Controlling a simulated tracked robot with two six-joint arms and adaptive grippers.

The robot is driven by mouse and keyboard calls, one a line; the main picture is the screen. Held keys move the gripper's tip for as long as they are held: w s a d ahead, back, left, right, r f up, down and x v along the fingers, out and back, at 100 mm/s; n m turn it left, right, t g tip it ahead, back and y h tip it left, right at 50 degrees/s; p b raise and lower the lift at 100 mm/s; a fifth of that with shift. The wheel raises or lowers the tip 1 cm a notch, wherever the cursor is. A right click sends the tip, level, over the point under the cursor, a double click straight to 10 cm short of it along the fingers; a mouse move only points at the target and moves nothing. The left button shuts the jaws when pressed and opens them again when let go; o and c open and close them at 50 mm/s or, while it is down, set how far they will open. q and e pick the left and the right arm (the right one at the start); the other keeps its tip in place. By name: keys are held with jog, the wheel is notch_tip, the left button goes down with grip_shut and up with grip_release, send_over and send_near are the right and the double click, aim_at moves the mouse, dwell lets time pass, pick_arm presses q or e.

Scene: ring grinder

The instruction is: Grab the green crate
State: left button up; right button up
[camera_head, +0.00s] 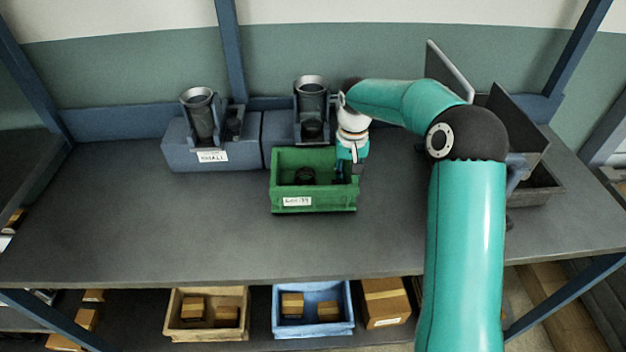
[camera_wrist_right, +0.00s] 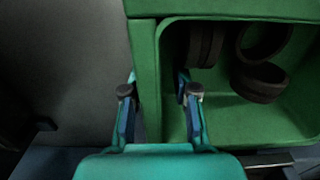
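The green crate (camera_head: 314,206) stands on the grey workbench, with a white label on its front and dark rings (camera_wrist_right: 262,80) inside. My right gripper (camera_head: 350,168) points down at the crate's right wall. In the right wrist view the fingers of my right gripper (camera_wrist_right: 160,92) are apart, with the crate's green wall (camera_wrist_right: 147,75) between them. One finger is outside the crate and the other is inside it. A gap shows between the inner finger and the wall. My left gripper is not in view.
Behind the crate stand blue-grey fixtures with metal cups (camera_head: 199,97) (camera_head: 311,86); one has a label. A dark grey bin (camera_head: 535,190) is to the right, behind my right arm. The workbench (camera_head: 130,220) is clear to the left and front. Boxes sit on a shelf below.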

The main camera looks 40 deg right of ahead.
grip_shut()
jog(key=shift+r, duration=0.3)
